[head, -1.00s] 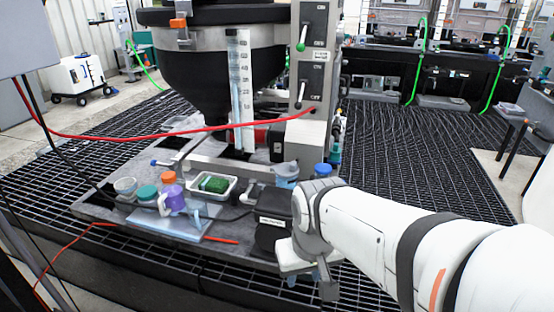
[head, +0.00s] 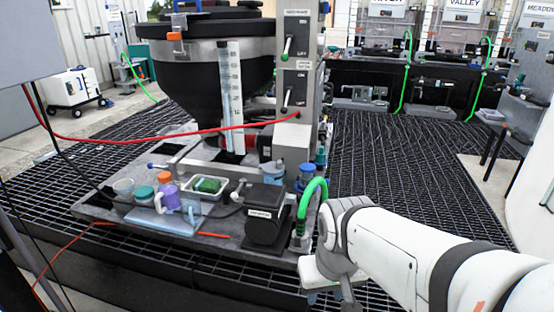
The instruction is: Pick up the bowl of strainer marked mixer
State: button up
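I cannot make out a strainer or bowl with a readable "mixer" mark. A blue-capped fitting (head: 306,174) stands at the right rear of the grey bench plate, and its mark is not legible. My gripper (head: 335,290) is at the lower centre right, beyond the plate's right front corner and over the dark grating. It points downward. Its fingers are small, partly hidden by its own body and near the bottom edge, so I cannot tell whether they are open. No held object shows.
A green hose loop (head: 312,190) rises close to my gripper's left. A black labelled box (head: 266,216) stands beside it. A white tray with a green pad (head: 208,185) and several bottles sit further left. A red hose (head: 140,138) crosses in front of the large hopper (head: 205,80).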

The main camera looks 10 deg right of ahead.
aim_at(307, 170)
jog(key=u, duration=0.05)
jog(key=i, duration=1)
jog(key=z, duration=0.05)
